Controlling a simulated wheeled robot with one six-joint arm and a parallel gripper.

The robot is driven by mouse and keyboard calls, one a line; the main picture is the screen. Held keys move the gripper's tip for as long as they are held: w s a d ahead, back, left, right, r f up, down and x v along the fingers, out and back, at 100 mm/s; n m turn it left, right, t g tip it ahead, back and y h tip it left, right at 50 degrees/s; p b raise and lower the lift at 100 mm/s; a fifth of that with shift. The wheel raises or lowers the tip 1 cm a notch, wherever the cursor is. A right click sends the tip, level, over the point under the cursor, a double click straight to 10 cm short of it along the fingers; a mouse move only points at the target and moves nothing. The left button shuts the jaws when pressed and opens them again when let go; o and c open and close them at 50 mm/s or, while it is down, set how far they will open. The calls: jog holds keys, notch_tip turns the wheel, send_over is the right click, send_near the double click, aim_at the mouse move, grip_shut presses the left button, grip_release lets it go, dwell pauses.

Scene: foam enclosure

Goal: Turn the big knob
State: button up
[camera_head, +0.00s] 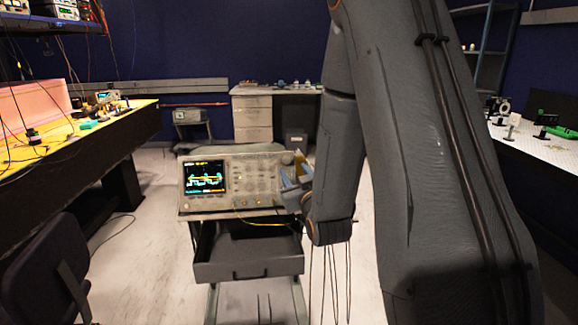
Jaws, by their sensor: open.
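An oscilloscope (235,181) with a lit screen stands on a cart in the middle of the view. A knob (287,158), which looks like the biggest one, shows near the upper right corner of its front panel. Smaller knobs and buttons fill the panel between it and the screen. My gripper (290,182) is open at the right edge of the panel, just below this knob. My arm hides part of the gripper and the space to the right. I cannot tell whether the fingers touch the panel.
The cart's drawer (248,262) is pulled out below the oscilloscope. A yellow cable (262,223) hangs across the cart's front edge. A chair (45,270) and a workbench (115,150) stand left. An optical table (540,150) is at the right. The floor left of the cart is free.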

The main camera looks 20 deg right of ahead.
aim_at(287, 163)
jog(key=w, duration=0.2)
jog(key=w+p, duration=0.1)
jog(key=w, duration=0.3)
jog(key=shift+w+d+p, duration=0.3)
jog(key=shift+w+d, duration=0.1)
jog(key=shift+c, duration=0.2)
grip_shut()
